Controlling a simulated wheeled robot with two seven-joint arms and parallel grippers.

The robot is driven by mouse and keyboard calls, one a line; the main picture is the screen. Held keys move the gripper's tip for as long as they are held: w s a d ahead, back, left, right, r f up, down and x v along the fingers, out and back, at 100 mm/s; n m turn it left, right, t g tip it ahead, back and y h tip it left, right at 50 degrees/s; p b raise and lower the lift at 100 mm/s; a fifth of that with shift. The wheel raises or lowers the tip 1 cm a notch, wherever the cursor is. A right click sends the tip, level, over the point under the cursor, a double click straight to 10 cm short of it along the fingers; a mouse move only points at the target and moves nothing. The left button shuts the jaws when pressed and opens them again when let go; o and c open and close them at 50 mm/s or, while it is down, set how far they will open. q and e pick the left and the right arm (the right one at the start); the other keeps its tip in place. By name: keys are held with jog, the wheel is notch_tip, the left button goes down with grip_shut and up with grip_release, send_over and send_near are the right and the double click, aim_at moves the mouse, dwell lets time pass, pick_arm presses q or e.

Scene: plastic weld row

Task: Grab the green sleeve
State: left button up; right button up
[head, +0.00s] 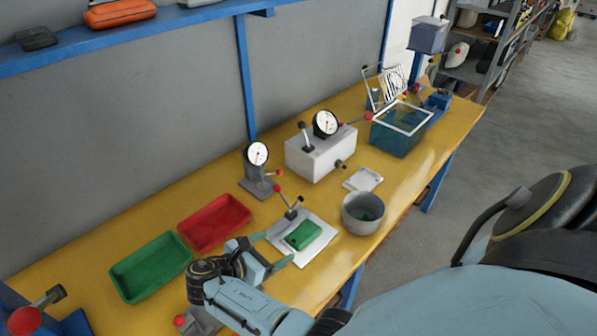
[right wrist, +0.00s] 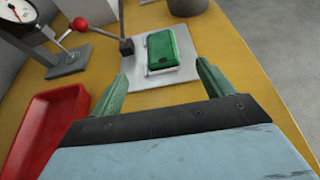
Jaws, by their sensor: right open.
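The green sleeve (head: 303,235) lies flat on a pale square plate (head: 320,252) on the yellow bench. In the right wrist view the green sleeve (right wrist: 168,50) lies ahead of the fingers, between their lines. My right gripper (head: 282,250) is open and empty, with its fingers pointing toward the sleeve but apart from it. Its two green fingertips also show in the right wrist view (right wrist: 162,72). My left gripper is not in view.
A small post with a red-knobbed lever (head: 289,205) stands at the plate's back edge, close to the sleeve. A grey pot (head: 362,222) stands to the right. A red tray (head: 214,223) and a green tray (head: 150,267) lie to the left. Dial gauges (head: 256,170) stand behind.

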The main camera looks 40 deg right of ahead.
aim_at(301, 235)
jog(key=x, duration=0.4)
jog(key=shift+s+d+f, duration=0.1)
jog(key=shift+s+d, duration=0.05)
jog(key=shift+d, duration=0.1)
jog(key=shift+x, duration=1.2)
jog(key=x, duration=0.2)
jog(key=shift+d+f+b, duration=0.25)
jog(key=shift+b, duration=0.15)
jog(key=shift+d+f, duration=0.15)
jog(key=shift+d, duration=0.2)
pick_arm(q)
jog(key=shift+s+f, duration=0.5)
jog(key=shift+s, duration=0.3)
pick_arm(e)
jog(key=c, duration=1.1)
